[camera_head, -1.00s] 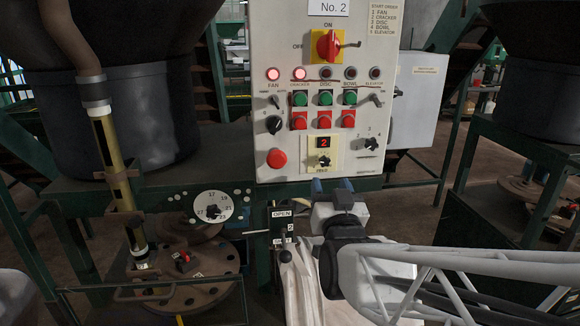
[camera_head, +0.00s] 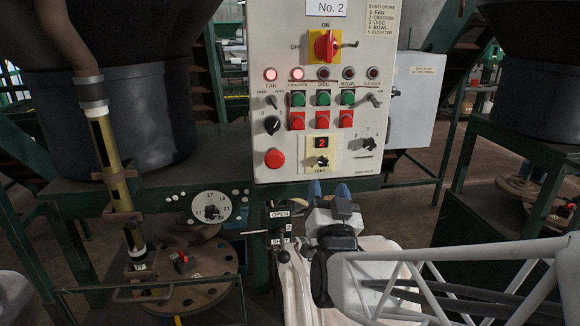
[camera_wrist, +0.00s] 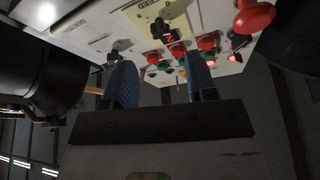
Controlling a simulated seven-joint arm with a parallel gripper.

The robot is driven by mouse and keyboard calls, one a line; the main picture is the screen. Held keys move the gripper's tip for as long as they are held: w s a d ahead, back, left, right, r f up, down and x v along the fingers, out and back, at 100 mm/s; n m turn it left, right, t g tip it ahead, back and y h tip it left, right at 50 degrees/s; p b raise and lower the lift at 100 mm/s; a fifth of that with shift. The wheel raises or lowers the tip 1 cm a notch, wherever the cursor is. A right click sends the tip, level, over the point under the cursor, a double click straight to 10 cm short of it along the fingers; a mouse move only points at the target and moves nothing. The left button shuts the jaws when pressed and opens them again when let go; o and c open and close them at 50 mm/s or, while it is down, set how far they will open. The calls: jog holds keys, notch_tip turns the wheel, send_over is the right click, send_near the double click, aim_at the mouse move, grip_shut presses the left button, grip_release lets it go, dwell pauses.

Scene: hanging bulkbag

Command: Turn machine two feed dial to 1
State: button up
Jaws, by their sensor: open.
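The No. 2 control panel (camera_head: 276,132) stands upright in the head view. Its feed dial (camera_head: 322,160) is a dark knob on a cream plate low on the panel, under a small display showing a red 2. In the wrist view the feed dial (camera_wrist: 160,27) is near the top middle, beyond my fingers. My gripper (camera_head: 328,188) is just below the feed plate in the head view. In the wrist view its two blue fingers (camera_wrist: 160,80) are apart with nothing between them. The dial's exact pointer direction is too small to tell.
A red stop button (camera_head: 275,158) and a selector knob numbered to 4 (camera_head: 368,144) flank the feed plate. An OPEN/SHUT lever (camera_head: 283,256) stands below the panel. A round numbered gauge (camera_head: 211,207) is at left. A pale bulk bag (camera_head: 300,290) hangs below my gripper.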

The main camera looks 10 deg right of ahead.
aim_at(323, 164)
jog(key=shift+x, duration=3.45)
jog(key=c, duration=0.9)
